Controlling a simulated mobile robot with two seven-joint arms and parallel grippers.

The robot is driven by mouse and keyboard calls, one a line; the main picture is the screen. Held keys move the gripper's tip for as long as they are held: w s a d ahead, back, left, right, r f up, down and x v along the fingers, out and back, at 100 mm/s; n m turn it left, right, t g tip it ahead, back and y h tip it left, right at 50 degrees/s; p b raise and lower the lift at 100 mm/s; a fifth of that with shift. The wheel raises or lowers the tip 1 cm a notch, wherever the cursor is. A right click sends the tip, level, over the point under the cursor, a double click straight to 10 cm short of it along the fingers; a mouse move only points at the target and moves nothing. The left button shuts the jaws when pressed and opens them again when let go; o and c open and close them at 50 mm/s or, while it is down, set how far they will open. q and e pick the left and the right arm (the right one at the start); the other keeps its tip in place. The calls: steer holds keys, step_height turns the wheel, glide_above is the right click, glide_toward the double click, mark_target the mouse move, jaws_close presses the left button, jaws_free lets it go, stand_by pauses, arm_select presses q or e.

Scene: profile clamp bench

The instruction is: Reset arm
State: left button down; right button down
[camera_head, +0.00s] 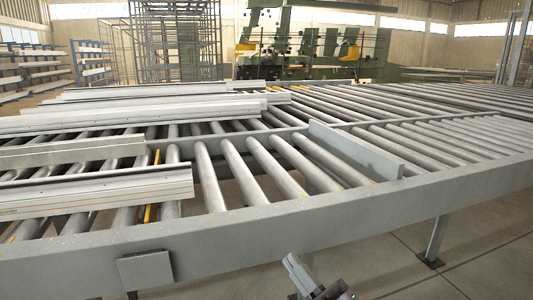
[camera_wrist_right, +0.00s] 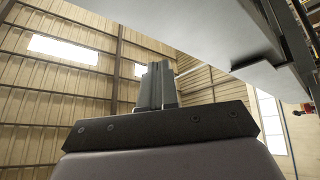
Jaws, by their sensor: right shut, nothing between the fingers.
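My right gripper (camera_head: 318,278) shows at the bottom edge of the head view, just right of centre. It is in front of and below the near rail of the roller table (camera_head: 330,220), apart from it. In the right wrist view my right gripper's fingers (camera_wrist_right: 158,85) point up and are closed together with nothing between them. The underside of a grey beam (camera_wrist_right: 215,30) crosses above at the upper right. My left gripper is not in the head view.
Several long pale profiles (camera_head: 95,190) lie on the rollers at the left. A grey upright fence plate (camera_head: 355,148) stands on the rollers at right of centre. A small grey plate (camera_head: 145,269) hangs on the near rail. The floor (camera_head: 480,240) at the right is clear apart from a table leg (camera_head: 437,238).

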steer(key=s+d+f+m+g+h+p, duration=0.1)
steer(key=s+d+f+m+h, duration=0.3)
steer(key=f, duration=0.4)
steer(key=s+d+f+m+g+h, duration=0.1)
steer(key=s+d+f+m+h, duration=0.1)
steer(key=d+f+m+h, duration=0.4)
steer(key=s+d+f+m+g+h, duration=0.1)
steer(key=s+d+f+m+g, duration=0.1)
steer(key=s+f, duration=0.4)
steer(key=s+d+f+m+g+h+p, duration=0.1)
steer(key=s+d+f+m+g, duration=0.2)
steer(key=s+f, duration=0.3)
steer(key=shift+s+f+g, duration=0.3)
steer(key=shift+s+g, duration=0.1)
steer(key=shift+s, duration=0.65)
steer(key=shift+w+a, duration=0.1)
